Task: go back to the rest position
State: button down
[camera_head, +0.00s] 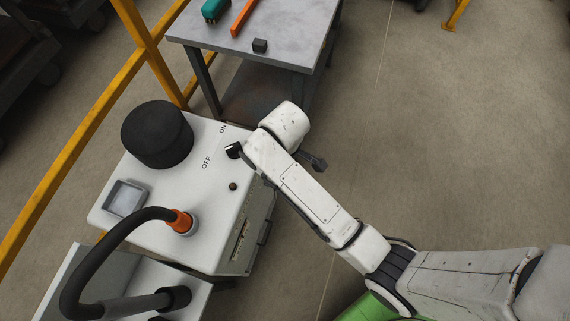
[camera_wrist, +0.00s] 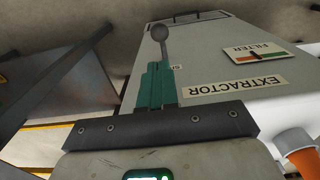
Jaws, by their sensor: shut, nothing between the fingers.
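My gripper (camera_wrist: 156,68) shows in the wrist view as teal fingers close together beyond a dark bar, with nothing held between them. In the head view my white arm reaches from the lower right to the right edge of the white machine, and I cannot clearly make out the fingers there. A grey lever with a round knob (camera_wrist: 159,32) stands just beyond the fingers in the wrist view; I cannot tell whether they touch. The machine panel (camera_wrist: 212,75) behind it bears an upside-down EXTRACTOR label (camera_wrist: 247,86) and a FILTER gauge (camera_wrist: 258,54).
The white machine (camera_head: 205,190) carries a black cylinder (camera_head: 158,134), an orange-collared hose (camera_head: 180,220) and a black switch (camera_head: 234,150) by ON and OFF. A grey table (camera_head: 285,32) holds a dark block (camera_head: 260,45). A yellow rail (camera_head: 75,145) runs left. Floor at right is clear.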

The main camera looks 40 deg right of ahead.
dwell(0.4)
jog(key=s+d+r+m, duration=0.2)
jog(key=s+d+m, duration=0.1)
jog(key=s, duration=0.5)
jog(key=s+d+r+m+t, duration=0.1)
jog(key=s+d+m, duration=0.3)
jog(key=s, duration=0.5)
jog(key=shift+s+d+r+m, duration=0.25)
jog(key=shift+d+r+m, duration=0.05)
jog(key=shift+d+r, duration=0.5)
dwell(1.6)
jog(key=w+a+n, duration=0.3)
jog(key=w+a, duration=0.1)
jog(key=w, duration=0.4)
jog(key=w+a+f+n+g+b, duration=0.1)
jog(key=w+a+n, duration=0.3)
jog(key=w, duration=0.5)
jog(key=shift+w+a+n, duration=0.15)
jog(key=shift+a+n, duration=0.05)
jog(key=shift+n, duration=0.1)
jog(key=shift+f, duration=0.15)
